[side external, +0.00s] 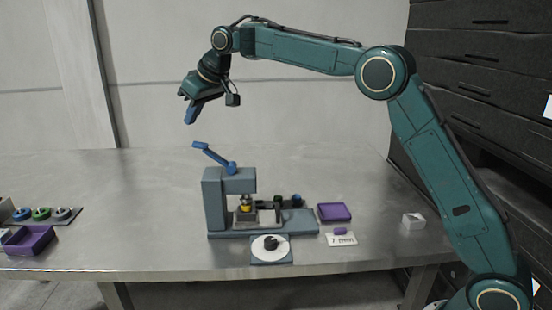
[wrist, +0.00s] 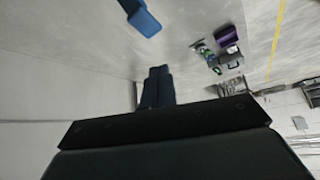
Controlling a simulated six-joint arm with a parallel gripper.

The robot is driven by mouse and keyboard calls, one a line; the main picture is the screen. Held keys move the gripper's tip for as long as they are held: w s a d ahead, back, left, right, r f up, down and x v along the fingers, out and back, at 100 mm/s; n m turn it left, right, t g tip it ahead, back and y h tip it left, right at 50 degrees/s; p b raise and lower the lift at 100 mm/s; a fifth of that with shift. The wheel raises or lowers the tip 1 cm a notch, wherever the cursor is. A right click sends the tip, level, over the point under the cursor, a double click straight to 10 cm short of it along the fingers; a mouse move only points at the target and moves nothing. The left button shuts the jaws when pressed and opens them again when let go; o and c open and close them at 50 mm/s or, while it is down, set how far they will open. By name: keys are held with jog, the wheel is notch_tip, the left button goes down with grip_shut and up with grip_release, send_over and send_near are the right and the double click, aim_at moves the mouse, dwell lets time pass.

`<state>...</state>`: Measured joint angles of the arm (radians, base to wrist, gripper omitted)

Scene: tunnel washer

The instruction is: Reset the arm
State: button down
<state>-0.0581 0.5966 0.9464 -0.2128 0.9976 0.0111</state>
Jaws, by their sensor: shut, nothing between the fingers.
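My gripper (side external: 188,121) is raised in the air above and to the left of the grey press (side external: 214,205), apart from it, with its blue fingers pointing down and left. In the wrist view the dark fingers (wrist: 157,68) lie together, shut and empty. The press has a blue lever handle (side external: 212,154) tilted up to the left; a blue bar at the top of the wrist view (wrist: 144,22) looks like this handle. A yellow part (side external: 246,208) sits inside the press.
A white disc with a dark knob (side external: 271,243) lies before the press. Right are a purple tray (side external: 334,213), a "7 mm" card (side external: 342,240) and a white block (side external: 413,221). A purple bin (side external: 28,240) and coloured rings (side external: 41,213) stand far left. Dark drawers (side external: 480,70) rise behind my arm.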

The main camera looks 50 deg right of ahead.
jog(key=shift+r, duration=0.3)
jog(key=shift+s+d+r, duration=0.1)
jog(key=shift+s+r, duration=0.15)
jog(key=shift+s, duration=0.15)
jog(key=s+d+r+m, duration=0.1)
jog(key=s+d+r, duration=0.1)
jog(key=s, duration=0.9)
jog(key=s+d+r+m, duration=0.1)
jog(key=s+d+r, duration=0.1)
jog(key=s, duration=0.9)
jog(key=s+d+f, duration=0.1)
jog(key=s+f, duration=0.3)
jog(key=s, duration=0.4)
jog(key=s+d+f+h, duration=0.1)
jog(key=s+f, duration=0.3)
jog(key=s, duration=0.4)
jog(key=s+d+f+m+g, duration=0.1)
jog(key=s+f, duration=0.3)
jog(key=s, duration=0.4)
jog(key=shift+s+f+h, duration=0.15)
jog(key=shift+f+h, duration=0.15)
jog(key=shift+h, duration=0.1)
